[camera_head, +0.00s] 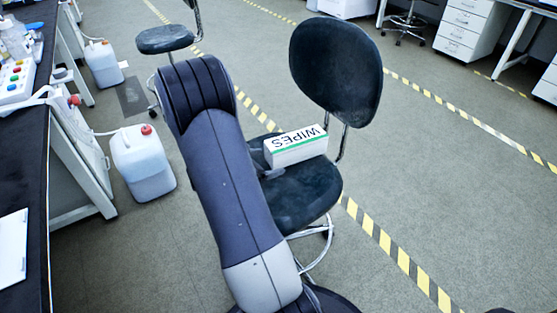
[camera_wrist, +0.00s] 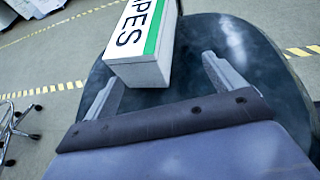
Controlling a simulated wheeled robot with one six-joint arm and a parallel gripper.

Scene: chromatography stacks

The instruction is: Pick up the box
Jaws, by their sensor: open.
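A white box (camera_head: 297,148) with a green stripe and the word "WIPES" lies on the dark seat of a chair (camera_head: 305,195). In the wrist view the box (camera_wrist: 137,69) is at the top, over the dark seat (camera_wrist: 258,58). My gripper (camera_wrist: 163,85) is open, with one finger to the lower left of the box and the other to its lower right. The near end of the box is just ahead of the fingertips, and nothing is held. In the head view my arm hides most of the gripper and part of the seat.
The chair's tall backrest (camera_head: 336,70) stands behind the box. Another stool (camera_head: 164,39) is farther back. A white jug (camera_head: 143,163) stands on the floor beside the left bench (camera_head: 25,170). Yellow-striped tape (camera_head: 400,258) crosses open floor to the right.

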